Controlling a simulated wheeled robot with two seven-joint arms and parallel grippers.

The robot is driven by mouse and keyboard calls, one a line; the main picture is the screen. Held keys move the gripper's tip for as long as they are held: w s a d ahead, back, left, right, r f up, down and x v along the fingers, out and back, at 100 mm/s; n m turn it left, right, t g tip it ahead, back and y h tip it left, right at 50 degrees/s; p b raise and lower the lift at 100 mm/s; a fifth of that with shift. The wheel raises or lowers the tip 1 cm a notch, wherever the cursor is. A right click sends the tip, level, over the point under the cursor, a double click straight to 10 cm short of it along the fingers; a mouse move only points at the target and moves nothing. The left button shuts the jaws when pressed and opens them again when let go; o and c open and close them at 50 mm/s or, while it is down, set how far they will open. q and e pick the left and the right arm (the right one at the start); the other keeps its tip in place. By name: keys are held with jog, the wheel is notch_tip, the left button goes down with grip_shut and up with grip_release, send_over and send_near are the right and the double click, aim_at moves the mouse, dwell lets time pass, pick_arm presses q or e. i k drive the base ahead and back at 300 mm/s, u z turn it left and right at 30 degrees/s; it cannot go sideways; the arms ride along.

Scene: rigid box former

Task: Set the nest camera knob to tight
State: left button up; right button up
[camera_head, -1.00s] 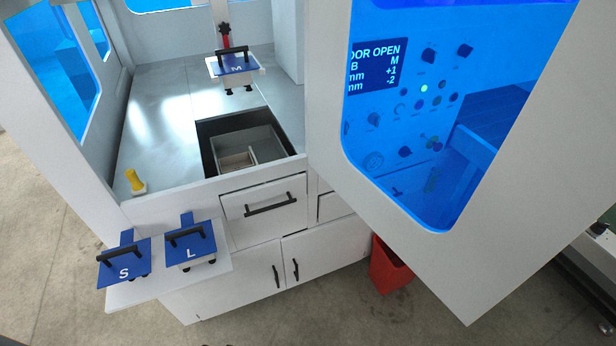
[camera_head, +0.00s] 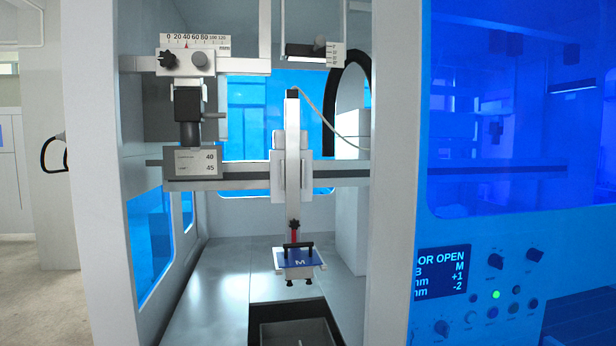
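A dark camera-like unit (camera_head: 188,103) hangs at the upper left inside the machine, below a white carriage with a 0–120 mm scale (camera_head: 195,41). Beside each other on that carriage are a black lobed knob (camera_head: 168,59) and a round grey knob (camera_head: 200,60). Another small knob (camera_head: 319,43) sits on a scaled bracket at the upper middle. I cannot read a tight or loose mark on any of these knobs. Neither of my grippers is in view.
A horizontal rail (camera_head: 350,171) crosses the machine. A blue plate marked M (camera_head: 299,258) is at the middle, above a dark opening. A white post (camera_head: 392,150) and a blue window panel (camera_head: 520,120) stand right. The control panel display (camera_head: 441,272) reads door open, partly cut off.

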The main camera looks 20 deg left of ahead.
aim_at(167, 59)
jog(key=u, duration=1.3)
